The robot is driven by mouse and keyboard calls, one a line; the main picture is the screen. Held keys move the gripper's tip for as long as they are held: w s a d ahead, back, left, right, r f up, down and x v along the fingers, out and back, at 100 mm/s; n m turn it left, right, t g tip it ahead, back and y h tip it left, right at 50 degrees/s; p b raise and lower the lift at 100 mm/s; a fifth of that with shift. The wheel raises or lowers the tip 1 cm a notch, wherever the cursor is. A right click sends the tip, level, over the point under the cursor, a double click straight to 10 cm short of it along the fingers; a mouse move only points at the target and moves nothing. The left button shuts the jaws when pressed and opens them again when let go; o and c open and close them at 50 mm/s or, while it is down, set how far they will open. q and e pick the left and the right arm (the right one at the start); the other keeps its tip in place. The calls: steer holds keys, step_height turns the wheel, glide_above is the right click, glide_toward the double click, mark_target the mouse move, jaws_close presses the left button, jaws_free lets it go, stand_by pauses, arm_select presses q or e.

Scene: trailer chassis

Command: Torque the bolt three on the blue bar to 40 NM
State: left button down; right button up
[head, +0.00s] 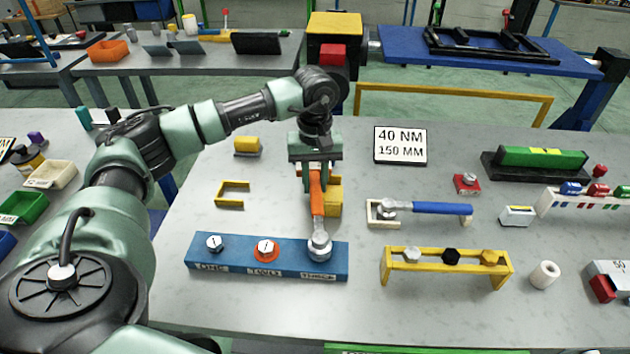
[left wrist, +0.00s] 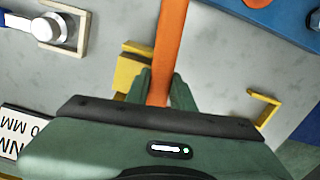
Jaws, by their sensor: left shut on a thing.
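The blue bar (head: 222,262) lies on the grey table with labels ONE, TWO and a third, partly legible one. A bolt (head: 214,243) stands over ONE, and a bolt with an orange ring (head: 265,248) over TWO. My left gripper (head: 316,172) is shut on the orange handle of a torque wrench (head: 317,200). The wrench's round metal head is over the third position, hiding bolt three; I cannot tell whether it is fully seated. In the left wrist view the orange handle (left wrist: 170,40) runs between the fingers, and the blue bar (left wrist: 262,12) is at the top right. My right gripper is not in view.
A sign (head: 400,146) reads 40 NM, 150 MM. A blue-handled wrench (head: 435,208) rests in a holder right of my gripper. A yellow rack (head: 440,268) with bolts stands right of the bar. Yellow blocks (head: 334,200) sit close beside the orange handle.

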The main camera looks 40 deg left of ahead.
arm_select(q)
steer(key=shift+f, duration=0.2)
steer(key=c, duration=2.1)
jaws_free()
jaws_close()
steer(key=shift+w+d+m+b, duration=0.5)
steer(key=shift+w+d+m, duration=0.2)
steer(key=shift+d+m, duration=0.25)
steer(key=shift+d, duration=0.15)
steer(key=shift+w+d+m, duration=0.4)
steer(key=shift+d+m, duration=0.15)
steer(key=shift+d, duration=0.05)
steer(key=shift+w+d+m+b, duration=0.15)
steer(key=shift+d+m+b, duration=0.15)
steer(key=shift+d+m, duration=0.1)
steer(key=shift+d, duration=0.1)
steer(key=shift+w+d+m+b, duration=0.2)
steer(key=shift+d+m, duration=0.25)
steer(key=shift+d, duration=0.1)
steer(key=shift+w+d+m+b, duration=0.15)
steer(key=shift+d+m, duration=0.3)
steer(key=shift+d, duration=0.05)
